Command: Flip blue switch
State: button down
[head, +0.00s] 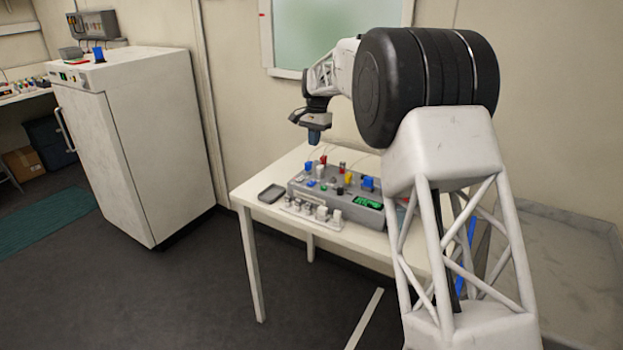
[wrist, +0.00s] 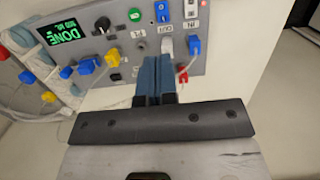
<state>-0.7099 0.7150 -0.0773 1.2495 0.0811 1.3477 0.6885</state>
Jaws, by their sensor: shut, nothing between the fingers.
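My gripper (head: 314,137) is shut and empty, above the grey control box (head: 372,217) on the white table. In the wrist view its blue-grey fingers (wrist: 155,72) are together over the box's panel, below a grey knob and a white plug. A small blue part (wrist: 160,12), which looks like the blue switch, is at the panel's top edge in the wrist view, above the fingertips. I cannot tell its position. A blue plug (wrist: 194,46) with a cable sits right of the fingers. Whether the fingers touch anything is unclear.
A green display (wrist: 73,32) reads DONE. A yellow plug (wrist: 112,58), a green button (wrist: 134,15) and a red plug (wrist: 182,75) are near the fingers. A dark tray (head: 271,193) lies left of the box. A white cabinet (head: 160,140) stands further left.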

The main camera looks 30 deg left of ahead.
aim_at(311, 184)
jog(key=shift+f, duration=0.15)
jog(key=f, duration=0.4)
jog(key=s+f, duration=0.1)
jog(key=f, duration=0.8)
jog(key=shift+s+f, duration=0.3)
jog(key=shift+s, duration=0.05)
